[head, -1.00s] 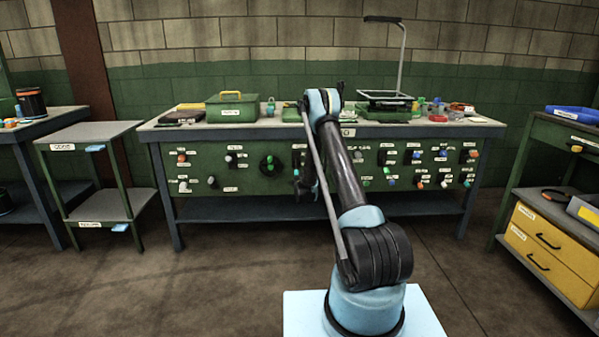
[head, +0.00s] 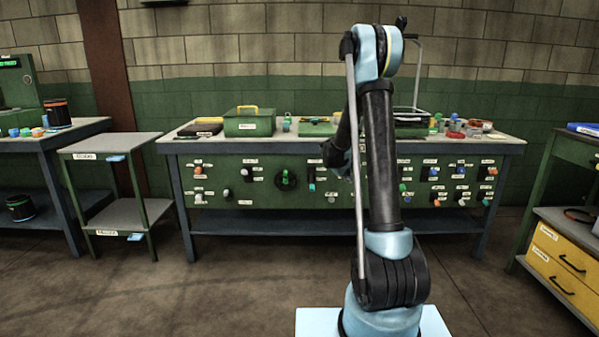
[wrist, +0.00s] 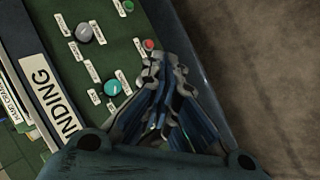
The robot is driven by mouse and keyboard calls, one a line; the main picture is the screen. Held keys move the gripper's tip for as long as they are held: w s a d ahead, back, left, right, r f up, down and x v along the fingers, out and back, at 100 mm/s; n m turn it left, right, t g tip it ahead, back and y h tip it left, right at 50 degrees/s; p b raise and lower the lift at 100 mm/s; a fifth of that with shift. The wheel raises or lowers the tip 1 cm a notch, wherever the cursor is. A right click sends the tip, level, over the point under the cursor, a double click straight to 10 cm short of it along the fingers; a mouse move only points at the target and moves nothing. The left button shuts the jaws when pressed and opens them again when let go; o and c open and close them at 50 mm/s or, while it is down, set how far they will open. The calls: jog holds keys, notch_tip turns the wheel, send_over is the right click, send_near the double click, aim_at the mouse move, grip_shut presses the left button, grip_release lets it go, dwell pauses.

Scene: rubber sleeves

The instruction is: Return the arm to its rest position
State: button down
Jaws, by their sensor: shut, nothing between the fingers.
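My arm (head: 381,160) stands raised in the middle of the head view, its elbow above the workbench's back edge. Its forearm hangs down behind the upper arm, so my gripper is mostly hidden in the head view. In the wrist view my gripper (wrist: 165,75) is shut and holds nothing. Behind its fingers are the workbench's green front panel (wrist: 105,50), with a teal knob (wrist: 113,87) and a grey knob (wrist: 84,33), and the bare floor to the right. I cannot tell the exact gap between the fingers and the panel.
The workbench (head: 270,200) carries a green toolbox (head: 249,122), a lamp stand and small parts. A two-tier stand (head: 110,148) is at left. A shelf with yellow drawers (head: 560,262) is at right. The floor in front is clear.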

jog(key=s+r+m+g+y, duration=0.15)
jog(key=s+r, duration=0.35)
jog(key=s, duration=0.8)
jog(key=s+r+m+g+y, duration=0.15)
jog(key=s+r, duration=0.25)
jog(key=s, duration=1)
jog(key=s+a+f+m, duration=0.1)
jog(key=s+f, duration=0.1)
jog(key=s, duration=0.7)
jog(key=s+a+f+m+g+y, duration=0.1)
jog(key=s+f+m, duration=0.1)
jog(key=s, duration=0.7)
jog(key=s+a+f+m+y, duration=0.1)
jog(key=s+f, duration=0.2)
jog(key=s, duration=0.6)
jog(key=shift+s+a+m+g, duration=0.2)
jog(key=shift+a+m+g, duration=0.05)
jog(key=shift+m+g, duration=0.05)
